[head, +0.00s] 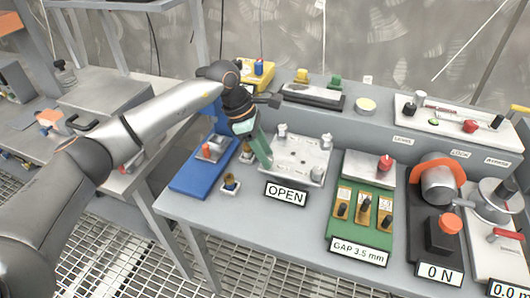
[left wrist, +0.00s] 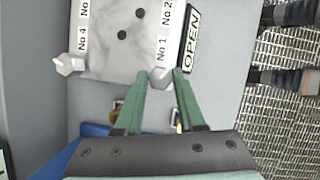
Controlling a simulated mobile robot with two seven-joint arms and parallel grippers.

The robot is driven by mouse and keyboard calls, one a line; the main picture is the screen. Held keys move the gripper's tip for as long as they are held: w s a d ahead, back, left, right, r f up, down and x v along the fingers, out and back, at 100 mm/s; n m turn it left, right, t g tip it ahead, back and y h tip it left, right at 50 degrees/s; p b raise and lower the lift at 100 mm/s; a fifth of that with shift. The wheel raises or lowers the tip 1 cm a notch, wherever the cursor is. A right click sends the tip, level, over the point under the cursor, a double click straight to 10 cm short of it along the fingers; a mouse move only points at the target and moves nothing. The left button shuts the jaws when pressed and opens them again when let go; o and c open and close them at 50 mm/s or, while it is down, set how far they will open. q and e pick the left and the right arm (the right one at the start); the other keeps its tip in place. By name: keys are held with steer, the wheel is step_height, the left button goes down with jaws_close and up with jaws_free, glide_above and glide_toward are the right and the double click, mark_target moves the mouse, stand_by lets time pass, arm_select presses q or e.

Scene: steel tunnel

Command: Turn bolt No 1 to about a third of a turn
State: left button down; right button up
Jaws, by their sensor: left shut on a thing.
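A pale metal plate (head: 297,158) with several bolts lies on the grey bench. In the left wrist view the plate (left wrist: 112,48) carries the labels No 1, No 2 and No 4. Bolt No 1 (left wrist: 159,78) has a grey head at the plate's corner, beside its label. My left gripper (left wrist: 160,77) has its green fingertips shut on both sides of this head. In the head view my left gripper (head: 263,160) reaches down to the plate's near left corner and hides the bolt. My right gripper is not in view.
An OPEN sign (head: 286,194) lies just in front of the plate. Another bolt (left wrist: 68,65) stands by the No 4 label. A blue tray (head: 203,165) is to the left. A green gap panel (head: 361,210) and a 0 N device (head: 438,240) stand to the right.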

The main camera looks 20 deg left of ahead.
arm_select(q)
steer(key=c, duration=0.8)
jaws_free()
steer(key=o, duration=0.3)
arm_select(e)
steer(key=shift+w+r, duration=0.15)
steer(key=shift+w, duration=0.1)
arm_select(q)
steer(key=w+v, duration=0.1)
steer(key=v, duration=1.1)
steer(key=shift+s+a+r, duration=0.15)
steer(key=shift+s+r, duration=0.15)
steer(key=shift+s, duration=0.25)
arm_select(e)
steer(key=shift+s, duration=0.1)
arm_select(q)
steer(key=shift+s+f, duration=0.1)
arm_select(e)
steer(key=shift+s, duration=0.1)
